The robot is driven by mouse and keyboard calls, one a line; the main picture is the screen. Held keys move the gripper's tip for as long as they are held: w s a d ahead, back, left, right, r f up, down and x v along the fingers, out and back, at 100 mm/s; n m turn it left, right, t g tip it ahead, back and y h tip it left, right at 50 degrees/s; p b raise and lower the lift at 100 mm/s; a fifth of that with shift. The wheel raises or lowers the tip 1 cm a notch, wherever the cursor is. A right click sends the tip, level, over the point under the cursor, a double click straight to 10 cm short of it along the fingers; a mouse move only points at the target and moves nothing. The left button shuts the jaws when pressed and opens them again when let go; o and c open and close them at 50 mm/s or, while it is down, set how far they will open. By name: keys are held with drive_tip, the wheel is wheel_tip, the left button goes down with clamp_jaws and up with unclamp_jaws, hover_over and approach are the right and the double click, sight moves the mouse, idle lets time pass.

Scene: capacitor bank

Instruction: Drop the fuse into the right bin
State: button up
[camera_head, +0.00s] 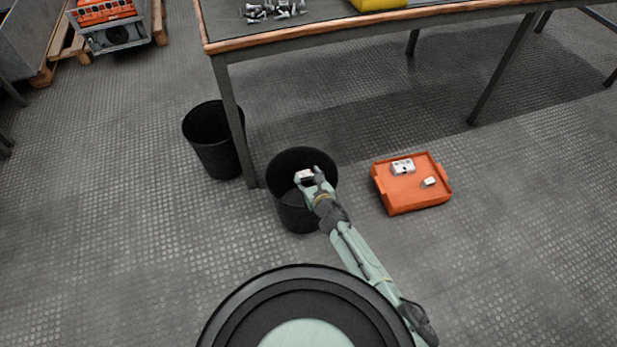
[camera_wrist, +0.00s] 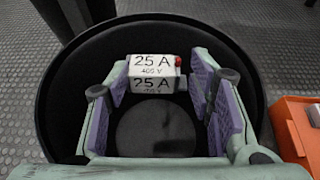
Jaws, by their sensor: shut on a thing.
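The fuse (camera_wrist: 155,70) is a small white block marked "25 A" with a red spot at one end. My gripper (camera_head: 309,178) is shut on the fuse, which also shows in the camera_head view (camera_head: 304,175). In the wrist view my gripper's purple-padded fingers (camera_wrist: 165,95) stand on either side of it. The right bin (camera_head: 285,212) is a round black bin on the floor. My gripper is over its opening, and the bin's rim (camera_wrist: 48,85) surrounds the fuse in the wrist view. The other black bin (camera_head: 215,150) stands to the left.
An orange tray (camera_head: 415,200) with two white blocks lies on the floor to the right. A table (camera_head: 330,30) with small metal parts and a yellow thing stands behind; its leg (camera_head: 232,120) rises between the bins.

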drive_tip(key=o, duration=1.3)
drive_tip(key=v, duration=1.2)
